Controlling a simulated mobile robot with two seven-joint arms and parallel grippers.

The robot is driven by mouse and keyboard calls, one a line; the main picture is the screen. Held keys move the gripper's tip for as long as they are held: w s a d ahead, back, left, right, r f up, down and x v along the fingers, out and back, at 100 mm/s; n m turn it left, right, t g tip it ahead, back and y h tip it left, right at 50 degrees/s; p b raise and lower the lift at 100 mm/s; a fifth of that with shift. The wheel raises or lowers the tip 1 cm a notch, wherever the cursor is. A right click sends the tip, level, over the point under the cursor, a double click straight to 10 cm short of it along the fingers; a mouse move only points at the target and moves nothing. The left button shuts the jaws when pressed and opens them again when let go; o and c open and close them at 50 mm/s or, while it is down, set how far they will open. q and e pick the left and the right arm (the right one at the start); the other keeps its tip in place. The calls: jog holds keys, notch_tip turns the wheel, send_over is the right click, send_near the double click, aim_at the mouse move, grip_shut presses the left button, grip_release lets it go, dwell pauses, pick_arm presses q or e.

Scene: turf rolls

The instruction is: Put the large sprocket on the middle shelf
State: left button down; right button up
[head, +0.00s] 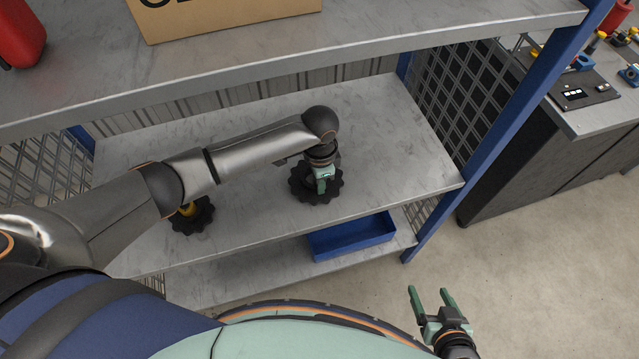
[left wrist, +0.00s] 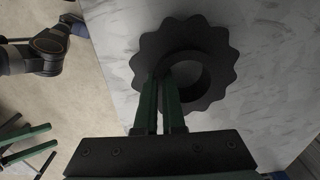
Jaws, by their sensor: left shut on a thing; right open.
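A large dark sprocket (head: 304,190) with a toothed rim is at the middle shelf (head: 400,150), right of its centre. My left gripper (head: 323,178) is over it, shut on its ring; the left wrist view shows the green fingers (left wrist: 161,88) gripping the near side of the sprocket (left wrist: 146,50) beside its round hole. I cannot tell whether the sprocket touches the shelf. A smaller dark sprocket (head: 192,222) with a yellow hub lies further left on the same shelf, partly hidden by my arm. My right gripper (head: 432,294) is open and empty, out over the floor.
A blue bin (head: 350,238) stands on the lower shelf. The top shelf (head: 400,35) carries a cardboard box (head: 225,18) and a red object (head: 18,35). Blue posts (head: 535,90) and mesh sides bound the rack. A workbench (head: 595,110) stands at right.

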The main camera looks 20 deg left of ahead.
pick_arm(q)
jog(key=c, duration=1.5)
grip_release()
jog(key=shift+f, duration=0.15)
jog(key=o, duration=0.5)
notch_tip(320, 180, up, 12)
jog(key=shift+r+p, duration=0.2)
jog(key=shift+p, duration=0.55)
